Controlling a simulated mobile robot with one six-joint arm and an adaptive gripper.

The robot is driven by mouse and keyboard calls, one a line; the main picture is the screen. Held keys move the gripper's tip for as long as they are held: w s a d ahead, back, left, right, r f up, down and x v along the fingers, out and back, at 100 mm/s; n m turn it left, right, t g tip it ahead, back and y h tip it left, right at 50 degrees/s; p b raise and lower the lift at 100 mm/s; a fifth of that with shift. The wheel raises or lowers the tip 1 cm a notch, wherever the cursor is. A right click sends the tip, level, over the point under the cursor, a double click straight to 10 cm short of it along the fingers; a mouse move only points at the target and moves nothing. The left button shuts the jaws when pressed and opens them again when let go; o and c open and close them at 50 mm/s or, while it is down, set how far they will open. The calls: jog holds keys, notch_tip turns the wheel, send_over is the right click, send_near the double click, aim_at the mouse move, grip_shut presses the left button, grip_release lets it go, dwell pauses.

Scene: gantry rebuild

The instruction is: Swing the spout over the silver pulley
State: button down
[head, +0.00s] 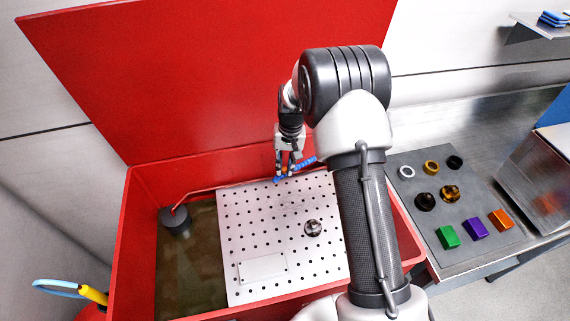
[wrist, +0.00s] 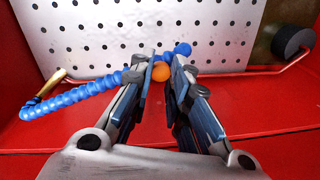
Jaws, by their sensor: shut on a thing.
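My gripper is shut on the hose by an orange part between the fingertips. In the head view my gripper (head: 285,176) is at the plate's back edge with a piece of the blue spout (head: 306,162) showing; my arm hides its far end. The silver pulley (head: 313,228) sits on the plate, nearer the front, clear of my gripper.
The white perforated plate (head: 245,215) spans the red tank (head: 140,230). A dark pump (head: 175,220) with a red pipe stands at the left, beside murky liquid. A grey mat (head: 408,170) at the right holds several rings and coloured blocks. The raised red lid (head: 200,70) stands behind.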

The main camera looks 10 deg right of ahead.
jog(key=shift+s, duration=0.1)
dwell(0.5)
jog(key=s+d+n, duration=0.7)
jog(key=s+d, duration=0.1)
jog(key=s, duration=0.2)
jog(key=shift+s+d+g, duration=0.25)
jog(key=shift+s+g, duration=0.05)
jog(key=shift+s, duration=0.1)
jog(key=c, duration=1.5)
grip_release()
jog(key=shift+r, duration=0.1)
jog(key=r, duration=0.8)
jog(key=d+r, duration=0.1)
jog(key=r, duration=0.2)
jog(key=shift+w+r, duration=0.2)
jog(key=shift+r, duration=0.2)
